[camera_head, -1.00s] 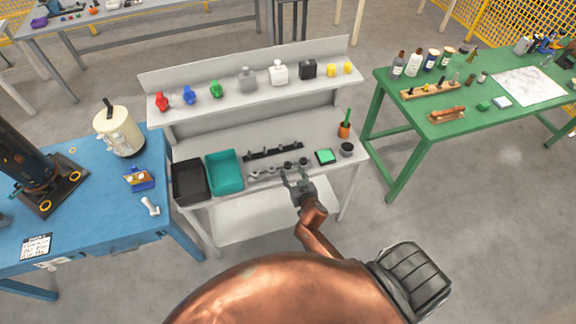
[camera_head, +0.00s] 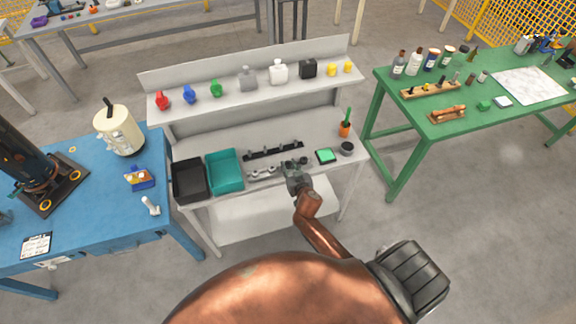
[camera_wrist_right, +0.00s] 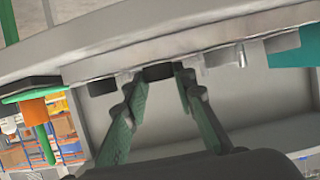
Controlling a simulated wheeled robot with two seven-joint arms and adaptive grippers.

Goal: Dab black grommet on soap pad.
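In the head view, my right gripper (camera_head: 296,168) is at the front row of small parts on the grey bench. The right wrist view shows its two green-lined fingers (camera_wrist_right: 159,74) on either side of a black grommet (camera_wrist_right: 158,71), seemingly touching it. The grommet is still in line with its row; the gripper hides it in the head view. Another dark grommet (camera_head: 304,161) stands just right of the gripper. The soap pad (camera_head: 325,155), green in a dark tray, lies further right on the bench. My left gripper is out of view.
A dark round cup (camera_head: 347,148) and an orange pot (camera_head: 344,129) stand right of the pad. A black rack (camera_head: 273,151) is behind the gripper. A teal bin (camera_head: 225,172) and a black bin (camera_head: 188,182) are at left. A shelf with several bottles is above.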

